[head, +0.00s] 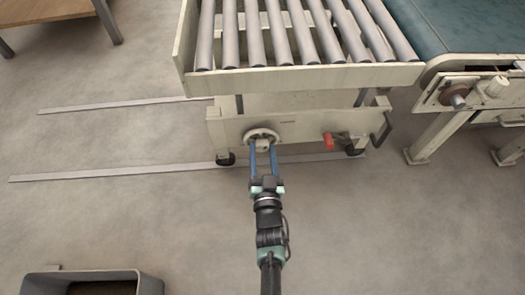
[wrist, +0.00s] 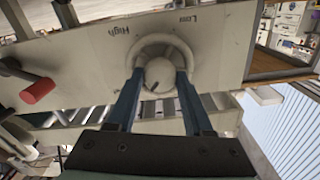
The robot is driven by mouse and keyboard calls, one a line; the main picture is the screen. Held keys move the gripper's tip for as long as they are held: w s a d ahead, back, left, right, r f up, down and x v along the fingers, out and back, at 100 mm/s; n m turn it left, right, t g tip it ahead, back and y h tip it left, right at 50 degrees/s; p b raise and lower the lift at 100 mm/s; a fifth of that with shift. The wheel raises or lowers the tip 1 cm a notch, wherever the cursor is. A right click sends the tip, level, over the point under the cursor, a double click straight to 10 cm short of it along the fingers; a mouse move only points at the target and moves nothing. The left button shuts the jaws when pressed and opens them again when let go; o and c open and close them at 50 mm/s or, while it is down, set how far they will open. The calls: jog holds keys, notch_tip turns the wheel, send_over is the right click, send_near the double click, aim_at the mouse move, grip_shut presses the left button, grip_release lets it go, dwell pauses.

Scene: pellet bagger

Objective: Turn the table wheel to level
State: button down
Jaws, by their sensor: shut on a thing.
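The table wheel (head: 262,134) is a pale round handwheel on the front panel of the roller table (head: 300,78). In the wrist view the wheel (wrist: 177,42) shows a ring around a round hub with a dark mark. My gripper (head: 263,147) reaches the wheel from the front, its two long blue fingers on either side of the hub. In the wrist view my gripper (wrist: 160,82) is shut on the wheel's hub. The words "High" and "Low" are printed on the panel beside the wheel. The table's rollers lie at the top of the head view.
A red-ended lever (head: 328,140) sits right of the wheel in the head view. A green conveyor belt (head: 460,25) stands at the right. Metal floor rails (head: 110,173) run under the table. A grey bin (head: 90,282) stands at the lower left. The floor between is clear.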

jog(key=shift+m, duration=0.6)
jog(key=shift+c, duration=1.5)
grip_release()
jog(key=s+p, duration=0.6)
jog(key=s, duration=0.7)
